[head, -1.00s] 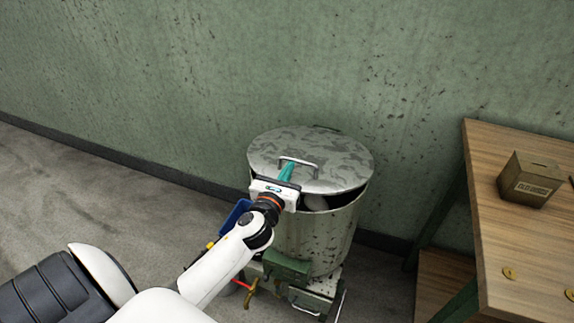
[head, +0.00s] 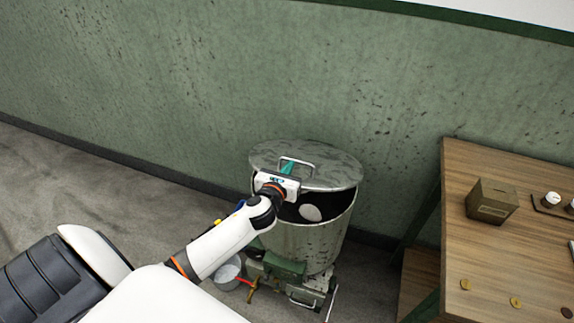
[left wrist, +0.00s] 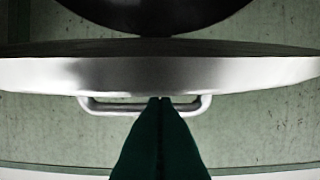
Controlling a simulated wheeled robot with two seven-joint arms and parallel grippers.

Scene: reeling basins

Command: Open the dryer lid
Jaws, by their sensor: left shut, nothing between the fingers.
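The dryer is a worn metal drum (head: 308,246) against the green wall. Its round, scuffed lid (head: 335,166) is tilted up toward the wall, with a dark gap at the front and a pale round thing (head: 310,212) inside. The lid's handle (head: 297,162) is a metal bar on its top face. My left gripper (head: 288,166) is at the lid's front edge, beside the handle, with its teal fingers shut and empty. In the left wrist view the shut fingertips (left wrist: 161,100) overlap the handle (left wrist: 110,107) below the lid's bright rim (left wrist: 160,74); contact is unclear. My right gripper is out of view.
A wooden table (head: 500,240) stands at the right, with a brown box (head: 491,201), small white-topped items and several round pieces on it. A grey bowl-like thing (head: 228,273) is beside the dryer's base. The floor at left is clear.

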